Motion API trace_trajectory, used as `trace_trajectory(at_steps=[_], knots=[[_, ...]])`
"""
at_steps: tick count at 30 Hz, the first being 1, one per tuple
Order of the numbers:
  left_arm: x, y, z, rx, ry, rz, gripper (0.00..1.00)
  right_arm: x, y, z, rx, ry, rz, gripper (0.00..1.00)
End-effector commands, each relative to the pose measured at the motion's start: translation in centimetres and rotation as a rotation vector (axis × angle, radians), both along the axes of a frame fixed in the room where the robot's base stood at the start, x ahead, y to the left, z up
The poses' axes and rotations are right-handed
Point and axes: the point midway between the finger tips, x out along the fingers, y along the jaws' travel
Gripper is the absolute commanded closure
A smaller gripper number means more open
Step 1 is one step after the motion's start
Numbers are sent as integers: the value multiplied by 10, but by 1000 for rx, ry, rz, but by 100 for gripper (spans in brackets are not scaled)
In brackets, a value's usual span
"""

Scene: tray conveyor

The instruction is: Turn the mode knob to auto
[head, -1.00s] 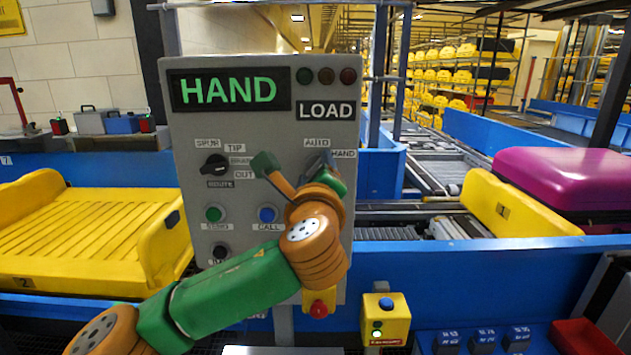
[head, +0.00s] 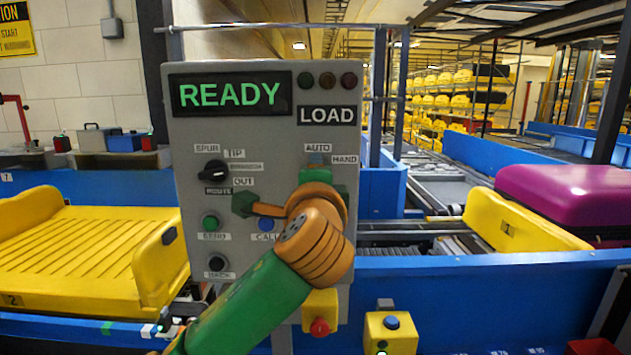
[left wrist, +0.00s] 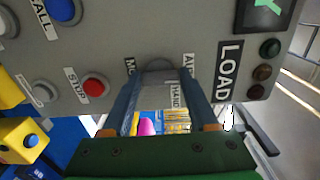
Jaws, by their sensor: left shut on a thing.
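A grey control panel (head: 262,128) stands in front of me, and its green display (head: 231,94) reads READY. The mode knob (left wrist: 158,65) sits between the MODE, AUTO and HAND labels in the left wrist view; in the head view my gripper hides it. My left gripper (head: 318,160) is at the panel below the AUTO label (head: 318,147) and left of the HAND label (head: 345,160). Its two blue fingers (left wrist: 158,76) are shut on the knob, one on each side. The fingers cover part of the labels, and I cannot read the knob's pointer. My right gripper is not in view.
The panel also carries a black route knob (head: 213,171), a green SEND button (head: 211,223) and a blue CALL button (head: 266,225). A red stop button (head: 319,327) sits low on a yellow box. Yellow trays (head: 85,245) flank the panel; a magenta suitcase (head: 562,186) lies right.

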Motion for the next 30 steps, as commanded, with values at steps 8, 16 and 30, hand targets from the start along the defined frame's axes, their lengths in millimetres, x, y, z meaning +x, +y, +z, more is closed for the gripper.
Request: trace_trajectory(at_steps=[8,16,30], knots=[[0,0,0,-32,-1,-1,96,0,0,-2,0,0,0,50],[0,0,0,-33,-1,-1,96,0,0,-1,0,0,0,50],[-2,0,-1,-31,-1,-1,10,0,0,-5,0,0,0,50]])
